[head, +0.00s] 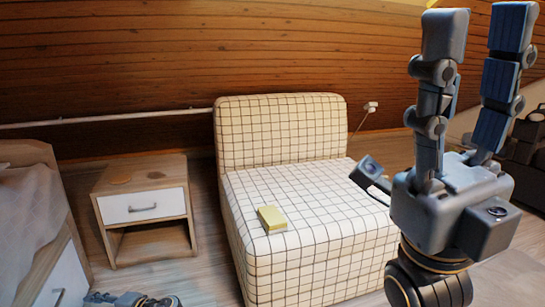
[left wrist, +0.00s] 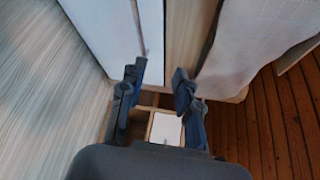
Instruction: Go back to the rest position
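My right gripper (head: 480,28) is raised at the right of the head view. Its two fingers point up and stand wide apart, with nothing between them. My left arm shows only as a small part at the bottom left edge of the head view. In the left wrist view my left gripper (left wrist: 158,80) has its two fingers apart, with a gap and no object held between them.
A checkered armchair (head: 300,190) with a yellow block (head: 272,219) on its seat stands in the middle. A nightstand (head: 145,172) with a shut white drawer stands left of it. A bed (head: 62,255) with drawers is at far left; its white front (left wrist: 112,35) is close to the left gripper.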

